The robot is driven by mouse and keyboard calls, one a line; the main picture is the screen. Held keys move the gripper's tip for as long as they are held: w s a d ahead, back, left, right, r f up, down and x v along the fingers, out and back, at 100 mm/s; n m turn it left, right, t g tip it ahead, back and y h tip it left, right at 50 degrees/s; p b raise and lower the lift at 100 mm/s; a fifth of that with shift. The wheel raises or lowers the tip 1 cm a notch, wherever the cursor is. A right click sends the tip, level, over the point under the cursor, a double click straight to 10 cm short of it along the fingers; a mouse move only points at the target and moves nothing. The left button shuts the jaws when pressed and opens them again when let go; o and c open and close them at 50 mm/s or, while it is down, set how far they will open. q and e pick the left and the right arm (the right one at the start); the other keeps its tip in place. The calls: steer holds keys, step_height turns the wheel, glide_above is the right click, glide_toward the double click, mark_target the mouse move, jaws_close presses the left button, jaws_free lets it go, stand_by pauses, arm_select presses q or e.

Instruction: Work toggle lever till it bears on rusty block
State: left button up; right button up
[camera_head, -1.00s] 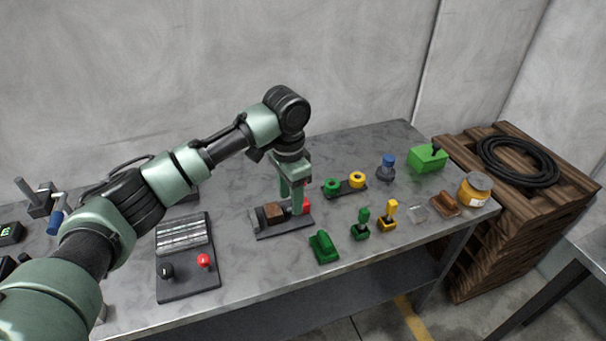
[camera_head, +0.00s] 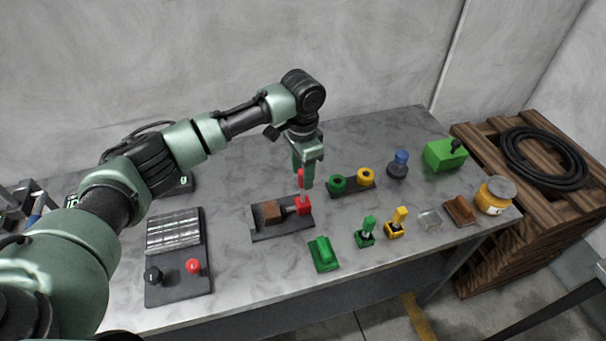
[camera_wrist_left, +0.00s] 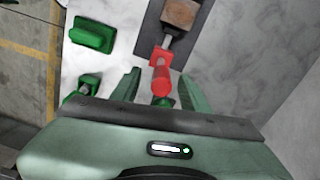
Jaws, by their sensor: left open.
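The red toggle lever (camera_head: 303,204) stands upright on the right end of a dark base plate (camera_head: 265,235). The brown rusty block (camera_head: 272,211) sits on the same plate, left of the lever. My left gripper (camera_head: 305,170) is open and points down over the lever, partly hiding it. In the left wrist view, the red lever (camera_wrist_left: 161,78) shows between my two spread fingers (camera_wrist_left: 159,88), with room on both sides. A short grey rod (camera_wrist_left: 167,43) points from the red part towards the block (camera_wrist_left: 180,14). I cannot tell whether it touches the block. My right gripper is out of view.
Behind and right is a stand with green and yellow rings (camera_head: 352,182). A green block (camera_head: 323,253) and green and yellow toggles (camera_head: 396,222) stand in front. A panel with black and red knobs (camera_head: 178,270) lies left. The front right holds a jar (camera_head: 495,195).

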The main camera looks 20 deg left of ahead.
arm_select(q)
steer(key=f, duration=0.3)
steer(key=shift+w, duration=0.2)
steer(key=c, duration=0.9)
jaws_close()
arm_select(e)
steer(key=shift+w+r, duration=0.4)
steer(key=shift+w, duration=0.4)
